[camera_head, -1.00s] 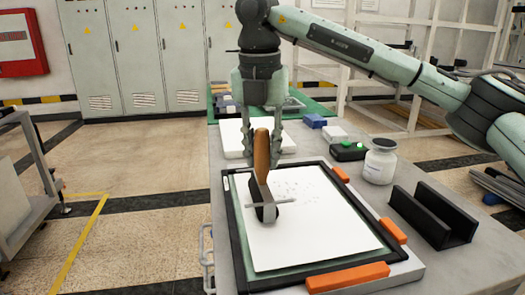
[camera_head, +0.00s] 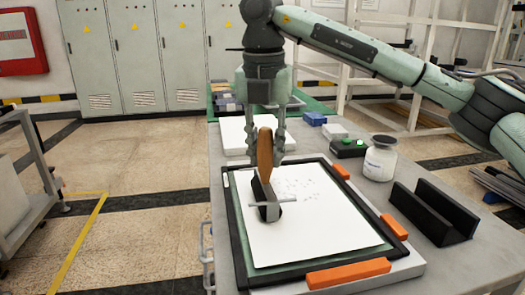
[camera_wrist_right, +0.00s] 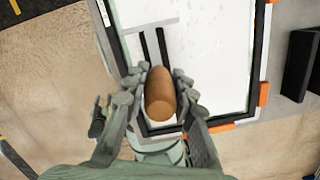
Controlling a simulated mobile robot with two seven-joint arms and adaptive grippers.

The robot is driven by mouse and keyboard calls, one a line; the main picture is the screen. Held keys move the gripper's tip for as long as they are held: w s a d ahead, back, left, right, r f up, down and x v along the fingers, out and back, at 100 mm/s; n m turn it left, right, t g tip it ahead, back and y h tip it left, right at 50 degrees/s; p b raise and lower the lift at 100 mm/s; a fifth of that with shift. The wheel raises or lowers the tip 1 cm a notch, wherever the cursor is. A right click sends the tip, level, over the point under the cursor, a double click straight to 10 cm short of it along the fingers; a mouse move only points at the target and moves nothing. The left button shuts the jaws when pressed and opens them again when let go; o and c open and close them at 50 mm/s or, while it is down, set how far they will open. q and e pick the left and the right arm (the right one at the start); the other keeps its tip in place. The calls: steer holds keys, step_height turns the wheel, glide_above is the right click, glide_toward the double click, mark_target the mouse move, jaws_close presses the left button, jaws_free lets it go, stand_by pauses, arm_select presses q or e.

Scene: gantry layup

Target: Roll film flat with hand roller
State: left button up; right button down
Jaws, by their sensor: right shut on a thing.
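My right gripper (camera_head: 265,140) is shut on the brown handle (camera_head: 265,150) of the hand roller, which also shows between the fingers in the right wrist view (camera_wrist_right: 160,95). The roller's dark head (camera_head: 268,210) with its grey frame is at the left part of the white film (camera_head: 325,220); I cannot tell whether it presses on it. The film lies on a green board in a black frame (camera_head: 233,225) and has small grey specks near its upper middle. My left gripper is not in view.
Orange clamps (camera_head: 348,274) sit along the frame's right and front edges. A black V-shaped holder (camera_head: 432,215), a white jar (camera_head: 380,160) and a box with green buttons (camera_head: 348,148) stand to the right. A white block (camera_head: 235,138) and blue block (camera_head: 314,119) lie behind.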

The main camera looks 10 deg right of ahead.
mark_target(263, 128)
steer(key=shift+d+b, duration=0.7)
steer(key=shift+d, duration=5.9)
steer(key=shift+a+p, duration=0.95)
steer(key=shift+a, duration=5.95)
steer(key=shift+r, duration=0.15)
steer(key=shift+r+p, duration=1.6)
steer(key=shift+r, duration=0.8)
